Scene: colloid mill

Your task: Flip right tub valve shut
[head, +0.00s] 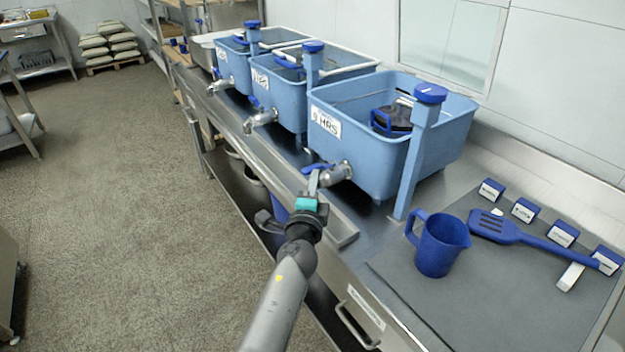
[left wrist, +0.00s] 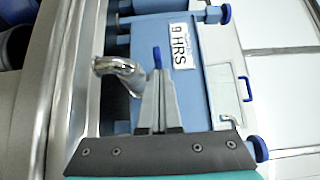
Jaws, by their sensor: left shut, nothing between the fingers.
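The right tub (head: 375,160) is light blue with a label ending in "HRS"; the label (left wrist: 182,45) shows sideways in the left wrist view. Its metal valve (head: 338,174) sticks out low on the front, and the spout (left wrist: 122,70) shows in the left wrist view. The valve's blue handle (head: 316,167) points left in the head view; its blue tip (left wrist: 157,57) shows just beyond my fingers. My left gripper (head: 313,183) is shut and empty, its fingertips (left wrist: 157,78) at the handle. I cannot tell whether they touch it. My right gripper is out of view.
Two more blue tubs (head: 283,92) (head: 233,67) with valves stand farther along the steel counter. A blue jug (head: 437,246), a slotted spatula (head: 520,236) and several small labelled blocks lie on a grey mat (head: 475,300) at right. The floor (head: 110,200) at left is clear.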

